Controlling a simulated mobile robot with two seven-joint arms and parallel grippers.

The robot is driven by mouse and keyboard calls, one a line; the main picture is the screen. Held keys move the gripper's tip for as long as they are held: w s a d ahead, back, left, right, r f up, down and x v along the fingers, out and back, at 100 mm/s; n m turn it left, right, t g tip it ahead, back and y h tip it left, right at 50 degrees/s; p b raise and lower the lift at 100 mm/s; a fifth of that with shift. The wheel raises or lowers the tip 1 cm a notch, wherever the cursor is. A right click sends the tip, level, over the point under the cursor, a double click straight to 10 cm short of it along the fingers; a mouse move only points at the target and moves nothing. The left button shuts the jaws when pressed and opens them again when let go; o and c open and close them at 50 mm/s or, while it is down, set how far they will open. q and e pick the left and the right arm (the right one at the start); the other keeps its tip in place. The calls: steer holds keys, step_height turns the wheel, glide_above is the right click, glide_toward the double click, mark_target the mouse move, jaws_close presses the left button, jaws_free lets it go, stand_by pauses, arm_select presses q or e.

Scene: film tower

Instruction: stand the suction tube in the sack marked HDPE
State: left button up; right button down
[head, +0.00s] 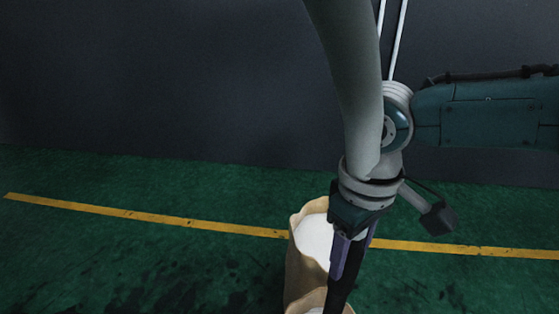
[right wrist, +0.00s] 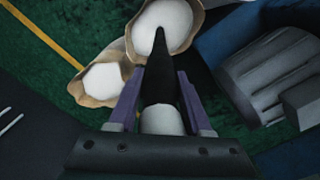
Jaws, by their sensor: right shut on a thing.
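My right gripper (head: 352,262) points down, with its purple fingers shut on the suction tube (head: 343,287). In the right wrist view the tube (right wrist: 160,88) has a white body between the fingers and a black tapered tip beyond them. Two open paper sacks with white contents stand below: a farther one (head: 303,262) and a nearer one (head: 300,302) cut off by the frame. In the right wrist view the tip overlaps the upper sack (right wrist: 192,38); the other sack (right wrist: 78,92) is at left. I cannot tell whether the tip is inside a sack. No HDPE marking is legible. My left gripper is out of view.
A yellow line (head: 150,216) crosses the green floor (head: 120,260) behind the sacks. A dark wall (head: 150,80) stands at the back. The floor left of the sacks is clear. The two sacks stand close together.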

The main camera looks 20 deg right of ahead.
mark_target(339, 295)
steer(key=shift+f+b, duration=4.05)
steer(key=shift+f, duration=1.5)
steer(key=c, duration=0.5)
jaws_free()
steer(key=shift+o, duration=1.2)
step_height(339, 295, up, 9)
steer(key=p, duration=0.2)
steer(key=shift+r+p, duration=0.2)
steer(key=shift+p, duration=0.1)
steer(key=shift+r, duration=0.25)
